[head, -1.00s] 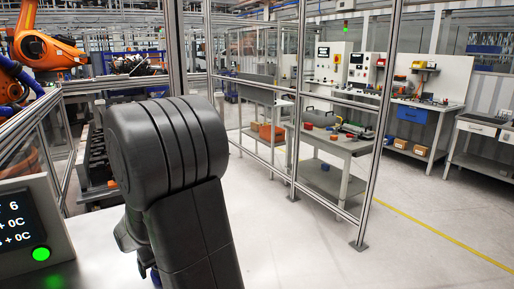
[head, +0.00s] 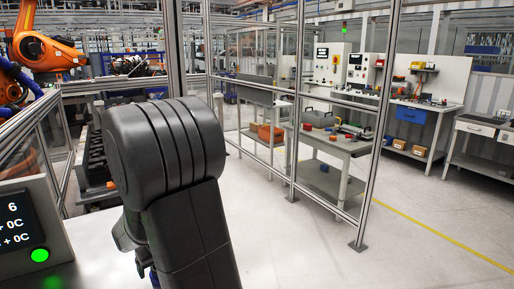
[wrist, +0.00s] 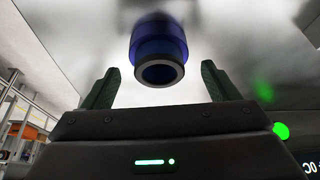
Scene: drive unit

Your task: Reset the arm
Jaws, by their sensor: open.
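My arm (head: 165,155), dark grey, is bent in the foreground of the head view and hides most of what is below it. My gripper (wrist: 160,70) shows in the wrist view with its two dark green fingers spread apart and nothing clamped between them. A blue cylindrical part with a dark ring-shaped end (wrist: 160,58) shows between and beyond the fingertips, with no clear contact with either finger. A small bit of blue (head: 154,277) also shows at the arm's lower left edge in the head view.
A display box with a green light (head: 39,255) stands at lower left on a pale metal surface. Framed fence posts (head: 375,130) stand ahead. An orange robot (head: 45,50) is at far left. Workbenches (head: 335,143) stand beyond the fence. Floor at right is clear.

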